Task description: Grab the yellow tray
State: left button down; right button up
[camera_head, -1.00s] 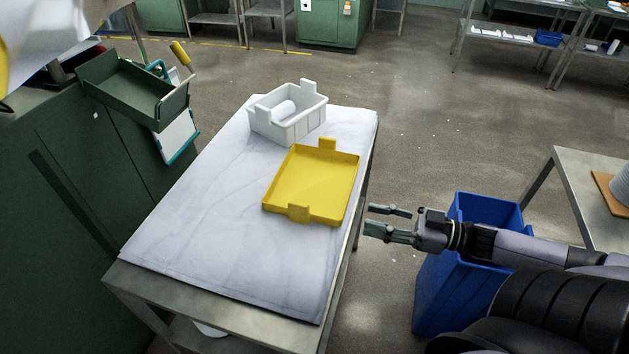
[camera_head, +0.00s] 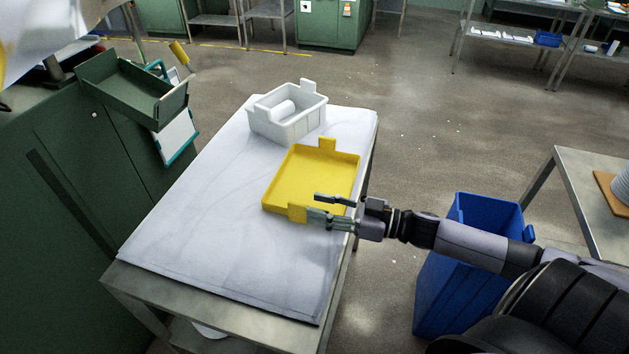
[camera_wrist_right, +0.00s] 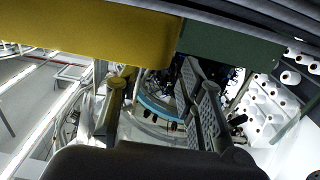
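The yellow tray (camera_head: 305,178) lies flat on the cloth-covered table (camera_head: 205,240). It has one upright tab at its far side and one at its near side. My right gripper (camera_head: 312,205) is open at the tray's near right corner, its fingertips close to the near tab (camera_head: 296,212). I cannot tell whether the fingers touch the tray. In the right wrist view the yellow tray (camera_wrist_right: 90,32) fills the upper left, and the open fingers (camera_wrist_right: 155,95) show below it with nothing clearly between them. My left gripper is not in view.
A white bin (camera_head: 290,127) with a white roll inside stands just behind the tray. A blue bin (camera_head: 455,270) stands on the floor under my right arm. A green cabinet (camera_head: 75,180) borders the table's left. The near part of the table is clear.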

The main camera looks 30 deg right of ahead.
aim_at(304, 204)
jog(key=x, duration=0.4)
jog(key=shift+a+f, duration=0.1)
jog(key=shift+a, duration=0.05)
jog(key=shift+c, duration=0.5)
grip_shut()
